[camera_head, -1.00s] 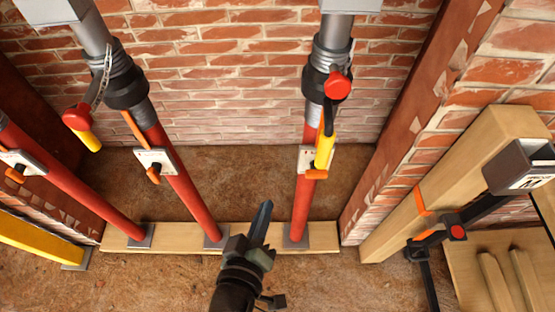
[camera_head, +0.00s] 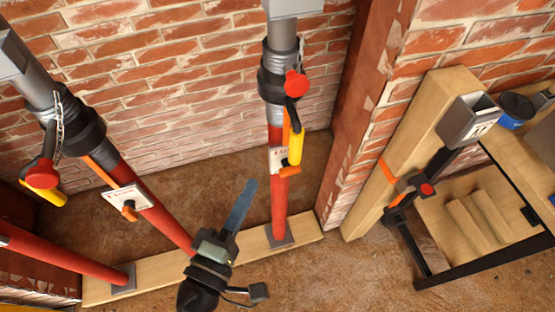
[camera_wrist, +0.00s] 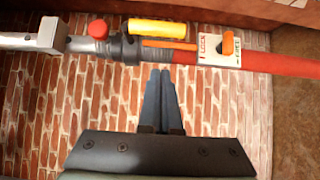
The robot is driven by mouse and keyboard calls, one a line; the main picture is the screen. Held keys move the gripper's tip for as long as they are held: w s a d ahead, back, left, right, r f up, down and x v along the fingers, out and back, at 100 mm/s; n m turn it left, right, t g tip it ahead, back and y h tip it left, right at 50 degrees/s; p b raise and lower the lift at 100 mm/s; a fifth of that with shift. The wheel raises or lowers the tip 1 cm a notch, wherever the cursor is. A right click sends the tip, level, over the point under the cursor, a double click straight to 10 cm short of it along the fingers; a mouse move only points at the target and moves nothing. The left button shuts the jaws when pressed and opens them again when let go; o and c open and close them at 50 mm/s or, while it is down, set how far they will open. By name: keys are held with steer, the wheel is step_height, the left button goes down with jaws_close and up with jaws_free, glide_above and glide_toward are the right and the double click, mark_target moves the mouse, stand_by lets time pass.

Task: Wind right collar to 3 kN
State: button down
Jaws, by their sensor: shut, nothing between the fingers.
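The right prop (camera_head: 277,190) is a red tube with a grey upper tube, standing on the timber sole board. Its dark collar (camera_head: 279,72) carries a red knob (camera_head: 295,84) and a yellow handle (camera_head: 296,147) that hangs down. A white plate with an orange lever (camera_head: 290,171) sits just below. In the wrist view the collar (camera_wrist: 127,48), red knob (camera_wrist: 98,29) and yellow handle (camera_wrist: 164,29) lie ahead of the fingers. My gripper (camera_head: 245,195) is shut and empty, left of the right prop and below the collar. Any load reading is too small to read.
A middle prop (camera_head: 150,207) with its own collar and handle stands to the left, and another red prop (camera_head: 65,257) beyond it. The sole board (camera_head: 255,243) crosses the floor.

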mark_target(296, 155)
steer(key=w+d+p, duration=0.1)
steer(key=w+d, duration=0.4)
steer(key=w, duration=0.1)
steer(key=shift+d, duration=0.15)
steer(key=shift+d+f+b, duration=0.1)
steer(key=shift+d+b, duration=0.35)
steer(key=shift+d, duration=0.75)
steer(key=shift+w, duration=0.1)
